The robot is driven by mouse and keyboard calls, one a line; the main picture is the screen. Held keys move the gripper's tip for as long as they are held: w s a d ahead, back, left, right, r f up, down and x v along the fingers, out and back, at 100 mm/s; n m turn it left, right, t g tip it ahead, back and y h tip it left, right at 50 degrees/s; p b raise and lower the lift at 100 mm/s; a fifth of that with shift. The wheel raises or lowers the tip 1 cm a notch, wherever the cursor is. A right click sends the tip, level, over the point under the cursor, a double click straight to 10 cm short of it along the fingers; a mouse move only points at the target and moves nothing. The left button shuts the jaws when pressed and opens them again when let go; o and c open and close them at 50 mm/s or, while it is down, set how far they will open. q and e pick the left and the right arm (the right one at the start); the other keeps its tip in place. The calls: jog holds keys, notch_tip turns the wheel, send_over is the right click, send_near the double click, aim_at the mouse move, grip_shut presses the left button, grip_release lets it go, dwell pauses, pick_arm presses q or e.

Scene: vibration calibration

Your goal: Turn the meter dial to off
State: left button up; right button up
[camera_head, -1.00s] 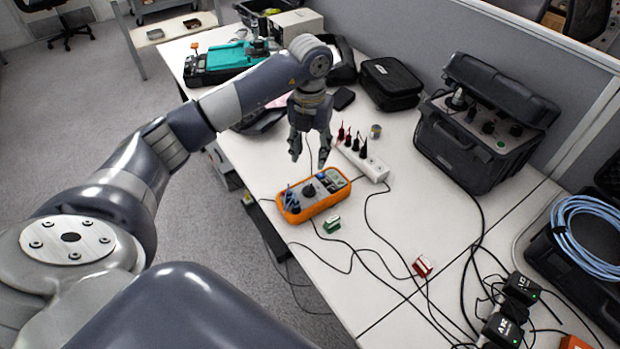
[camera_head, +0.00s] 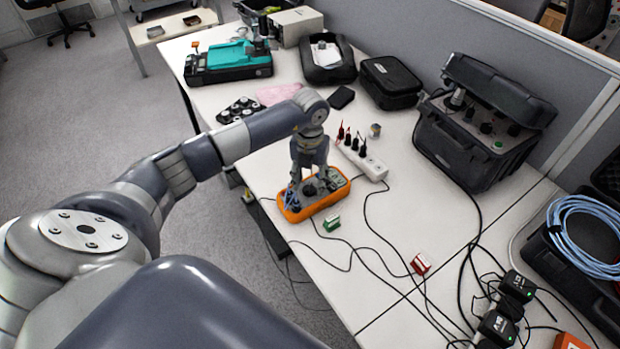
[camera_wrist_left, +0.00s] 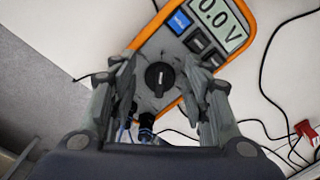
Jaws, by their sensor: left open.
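The orange-framed meter (camera_head: 318,207) lies on the white table. In the left wrist view the meter (camera_wrist_left: 240,48) shows a lit display (camera_wrist_left: 219,22) reading about 0.0 V, with a blue button and grey buttons beside it. Its round black dial (camera_wrist_left: 159,77) has a light pointer mark; the labels around it are too small to read. My left gripper (camera_head: 309,178) is over the meter. In the left wrist view the left gripper (camera_wrist_left: 160,82) is open, its fingers on either side of the dial, apparently not touching it. Dark plugs with blue leads (camera_wrist_left: 146,128) sit near the fingers.
A white power strip (camera_head: 364,163) lies behind the meter. A large black case (camera_head: 480,130) stands at the right.

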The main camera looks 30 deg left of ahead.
pick_arm(q)
jog(key=c, duration=1)
jog(key=shift+o, duration=0.2)
jog(key=shift+n, duration=0.4)
jog(key=n, duration=0.3)
jog(key=shift+a+n+p, duration=0.15)
jog(key=shift+n+p, duration=0.15)
jog(key=shift+p, duration=0.1)
jog(key=shift+s+a+n+p, duration=0.15)
jog(key=shift+n+p, duration=0.25)
jog(key=shift+n, duration=1.3)
jog(key=o, duration=1)
jog(key=shift+c, duration=0.2)
